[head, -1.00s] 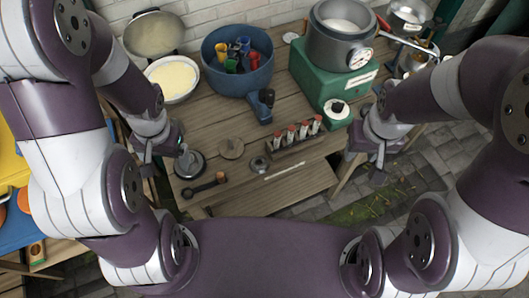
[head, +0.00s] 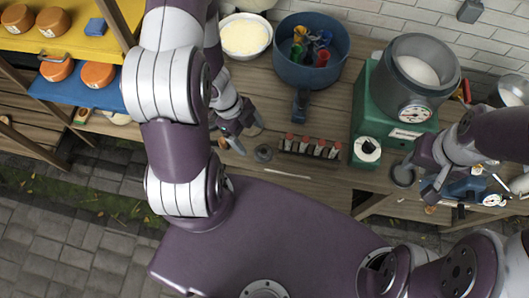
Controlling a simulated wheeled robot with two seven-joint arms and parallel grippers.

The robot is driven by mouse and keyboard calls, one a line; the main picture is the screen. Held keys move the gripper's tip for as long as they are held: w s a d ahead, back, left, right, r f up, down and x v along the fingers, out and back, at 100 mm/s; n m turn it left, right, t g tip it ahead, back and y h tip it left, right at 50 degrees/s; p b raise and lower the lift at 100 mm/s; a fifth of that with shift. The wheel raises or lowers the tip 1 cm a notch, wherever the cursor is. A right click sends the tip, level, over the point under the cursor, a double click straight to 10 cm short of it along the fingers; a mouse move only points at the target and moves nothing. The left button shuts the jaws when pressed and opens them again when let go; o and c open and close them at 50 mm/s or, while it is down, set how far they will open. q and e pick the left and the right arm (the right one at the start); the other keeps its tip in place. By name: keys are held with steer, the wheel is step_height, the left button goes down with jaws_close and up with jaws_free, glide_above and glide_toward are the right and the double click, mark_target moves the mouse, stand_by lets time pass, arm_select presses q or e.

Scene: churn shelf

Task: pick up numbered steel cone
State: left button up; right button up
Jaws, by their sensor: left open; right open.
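No thing with a readable number shows, and I cannot tell for sure which one is the numbered steel cone. A small round steel piece (head: 264,153) with a raised middle lies on the wooden bench, just right of my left gripper (head: 236,136). My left gripper is open and empty over the bench, apart from that piece. My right gripper (head: 434,188) is open and empty at the bench's right part. A grey round metal piece (head: 402,175) shows just left of it, partly hidden by the arm.
A rack of red-capped vials (head: 310,148) stands mid-bench. Behind are a blue tub (head: 310,70) with coloured cups, a white bowl (head: 245,36) and a green box (head: 372,105) bearing a steel pot (head: 415,75). A shelf with cheeses (head: 85,75) stands left.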

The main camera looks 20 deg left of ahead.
mark_target(262, 153)
arm_select(q)
steer(key=d+f, duration=0.1)
steer(key=f, duration=0.1)
steer(key=w+d+f, duration=0.1)
steer(key=f, duration=0.1)
steer(key=shift+d+b, duration=0.3)
steer(key=shift+b, duration=0.05)
steer(key=x, duration=0.3)
steer(key=shift+a+f+b, duration=0.1)
steer(key=shift+f+b, duration=0.2)
steer(key=shift+f, duration=0.25)
steer(key=shift+c, duration=0.4)
steer(key=c, duration=1.1)
arm_select(e)
steer(key=shift+w+d+f, duration=0.2)
steer(key=shift+d+f, duration=0.1)
steer(key=shift+f, duration=0.35)
steer(key=shift+w+d+f, duration=0.15)
steer(key=shift+d+f, duration=0.1)
steer(key=shift+f, duration=0.35)
